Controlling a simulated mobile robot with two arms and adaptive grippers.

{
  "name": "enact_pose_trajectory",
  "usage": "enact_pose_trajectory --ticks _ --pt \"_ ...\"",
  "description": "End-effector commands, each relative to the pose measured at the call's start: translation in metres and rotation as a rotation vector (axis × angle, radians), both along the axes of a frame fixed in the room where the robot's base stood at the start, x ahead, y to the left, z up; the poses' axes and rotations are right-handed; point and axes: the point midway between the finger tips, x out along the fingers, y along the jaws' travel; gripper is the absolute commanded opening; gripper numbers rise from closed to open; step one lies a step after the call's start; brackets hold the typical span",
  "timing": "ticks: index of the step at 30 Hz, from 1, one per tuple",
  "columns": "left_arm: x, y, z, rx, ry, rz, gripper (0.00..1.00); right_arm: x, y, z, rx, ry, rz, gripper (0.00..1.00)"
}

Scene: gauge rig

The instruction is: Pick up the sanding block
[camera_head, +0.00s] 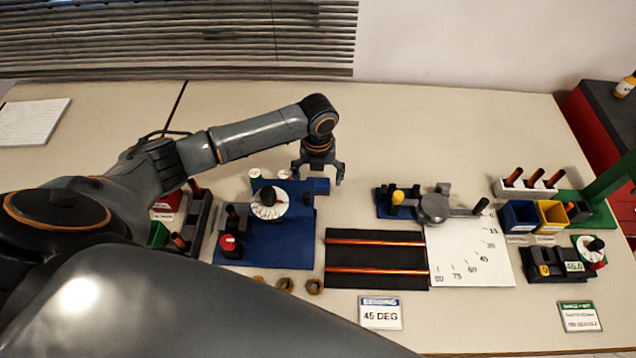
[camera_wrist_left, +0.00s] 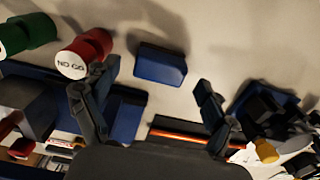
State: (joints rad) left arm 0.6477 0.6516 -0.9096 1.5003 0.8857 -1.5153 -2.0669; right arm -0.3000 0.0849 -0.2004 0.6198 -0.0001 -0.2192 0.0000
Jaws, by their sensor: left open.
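A small blue block (camera_head: 321,186), which looks like the sanding block, lies on the table behind the blue gauge rig's right end. In the left wrist view the blue block (camera_wrist_left: 160,64) lies flat, apart from the fingers, in line with the gap between them. My left gripper (camera_head: 319,177) is above the block with its fingers pointing down and spread. The left wrist view shows the open fingers (camera_wrist_left: 153,88) with nothing between them. My right gripper is not in view.
The blue rig (camera_head: 270,240) with a white dial (camera_head: 268,203) and a black mat with copper rods (camera_head: 375,254) are nearby. The table behind is clear.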

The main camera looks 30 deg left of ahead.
Motion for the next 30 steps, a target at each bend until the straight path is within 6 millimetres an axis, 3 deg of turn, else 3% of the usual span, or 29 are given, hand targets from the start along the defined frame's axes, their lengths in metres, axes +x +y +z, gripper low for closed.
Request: enact_pose_trajectory --ticks 5,12,14,21,30 --pt "0.000 0.000 -0.019 0.000 0.001 -0.001 0.85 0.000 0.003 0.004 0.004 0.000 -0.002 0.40" --pt "0.000 0.000 -0.022 0.000 -0.001 -0.002 0.85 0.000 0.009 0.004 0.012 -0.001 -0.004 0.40" --pt "0.000 0.000 -0.022 0.000 -0.001 -0.002 0.77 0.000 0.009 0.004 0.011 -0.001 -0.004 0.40" --pt "0.000 0.000 -0.022 0.000 -0.001 -0.001 0.28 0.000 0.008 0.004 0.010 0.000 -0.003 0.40" --pt "0.000 0.000 -0.019 0.000 -0.002 -0.001 0.25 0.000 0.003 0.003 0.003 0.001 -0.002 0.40"
